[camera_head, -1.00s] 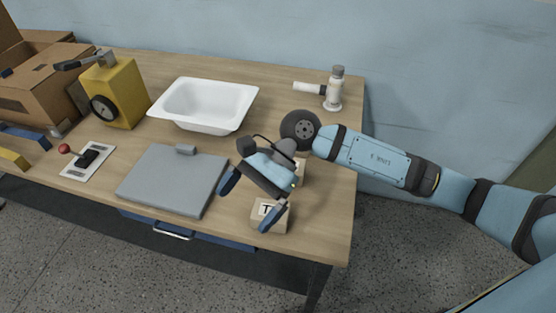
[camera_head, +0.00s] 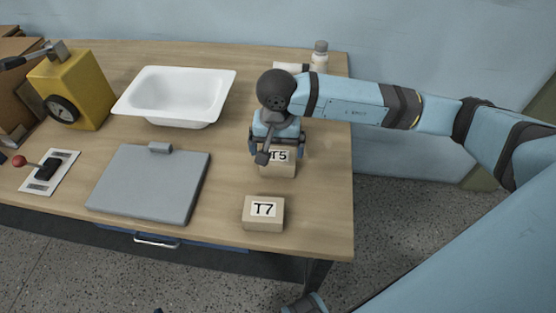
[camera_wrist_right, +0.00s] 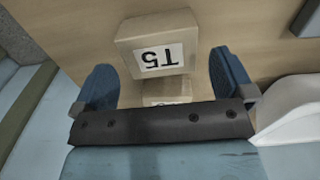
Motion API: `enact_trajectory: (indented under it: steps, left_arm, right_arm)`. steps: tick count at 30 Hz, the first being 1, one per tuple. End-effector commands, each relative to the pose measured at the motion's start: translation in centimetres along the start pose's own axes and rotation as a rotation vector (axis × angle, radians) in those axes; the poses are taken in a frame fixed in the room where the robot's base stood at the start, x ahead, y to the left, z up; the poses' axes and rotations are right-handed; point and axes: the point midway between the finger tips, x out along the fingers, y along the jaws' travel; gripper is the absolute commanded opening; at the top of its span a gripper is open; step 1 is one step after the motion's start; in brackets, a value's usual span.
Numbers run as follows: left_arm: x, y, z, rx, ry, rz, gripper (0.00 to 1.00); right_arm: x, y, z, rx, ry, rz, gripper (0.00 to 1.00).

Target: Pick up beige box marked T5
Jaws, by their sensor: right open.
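The beige box marked T5 (camera_head: 278,168) stands on the table with its upper part partly covered by my right gripper (camera_head: 276,148) in the head view. In the right wrist view the T5 box (camera_wrist_right: 155,45) shows with its label upside down. My right gripper (camera_wrist_right: 165,78) is open there, with a blue finger at each side. The box shows just beyond and between the fingertips, with no clear contact. My left gripper is not in view.
A beige box marked T7 (camera_head: 263,215) stands nearer the front edge. Another labelled box (camera_wrist_right: 168,88) is mostly hidden behind my gripper. A grey flat case (camera_head: 150,185), white tub (camera_head: 178,95) and yellow device (camera_head: 75,90) stand to the left.

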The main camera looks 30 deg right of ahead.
Motion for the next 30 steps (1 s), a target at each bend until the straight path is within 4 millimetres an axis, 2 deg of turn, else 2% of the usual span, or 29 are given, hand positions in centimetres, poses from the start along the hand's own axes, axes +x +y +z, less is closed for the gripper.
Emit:
enact_trajectory:
  steps: [5,14,21,22,24,27,30]
  left_arm:
    - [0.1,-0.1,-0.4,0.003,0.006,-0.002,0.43]
    - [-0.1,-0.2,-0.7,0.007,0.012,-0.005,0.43]
    - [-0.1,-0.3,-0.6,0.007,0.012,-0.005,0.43]
    - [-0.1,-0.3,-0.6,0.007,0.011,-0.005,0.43]
    - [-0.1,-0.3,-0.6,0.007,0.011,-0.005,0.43]
    - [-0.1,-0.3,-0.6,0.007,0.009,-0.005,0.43]
    - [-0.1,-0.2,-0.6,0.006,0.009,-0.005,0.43]
  right_arm:
    - [0.9,0.1,-0.2,0.002,-0.001,0.001,1.0]
    - [5.1,0.3,-0.8,0.002,-0.003,0.001,1.0]
    - [5.4,0.3,-0.9,0.001,0.0,0.0,1.0]
    - [5.4,0.3,-0.9,0.001,0.0,0.0,0.95]
    - [5.4,0.3,-0.9,0.001,0.0,0.0,0.79]
    - [5.4,0.3,-0.9,0.001,0.0,0.0,0.6]
    - [5.4,0.3,-0.9,0.001,0.0,-0.001,0.6]
